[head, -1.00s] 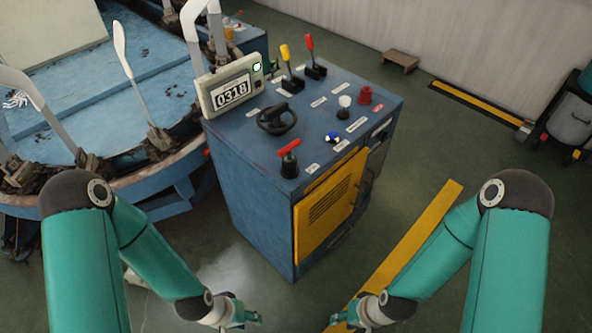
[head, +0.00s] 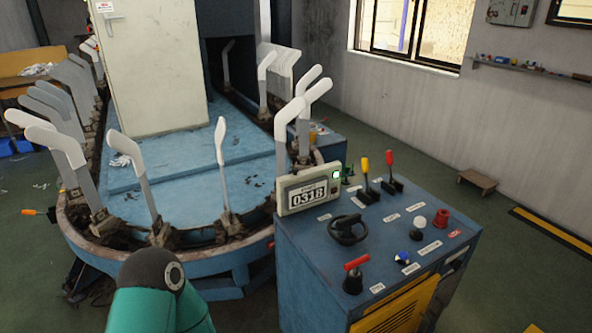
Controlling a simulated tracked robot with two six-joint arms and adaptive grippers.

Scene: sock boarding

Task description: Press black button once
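The blue control cabinet (head: 310,290) stands at the lower right in the head view, its top panel full of controls. A dark round piece (head: 416,235) sits just below a white ball-shaped knob (head: 419,222); I cannot tell whether it is a separate black button or the knob's base. A blue button (head: 402,257) is nearer the front edge. A red button (head: 440,218) is to the right. Both my grippers are out of view.
Yellow (head: 364,165) and red (head: 390,160) levers stand up at the panel's back, beside a display (head: 308,194) reading 0318. A blue oval machine (head: 185,262) with several upright white sock forms (head: 220,145) is at the left. Open floor lies right of the cabinet.

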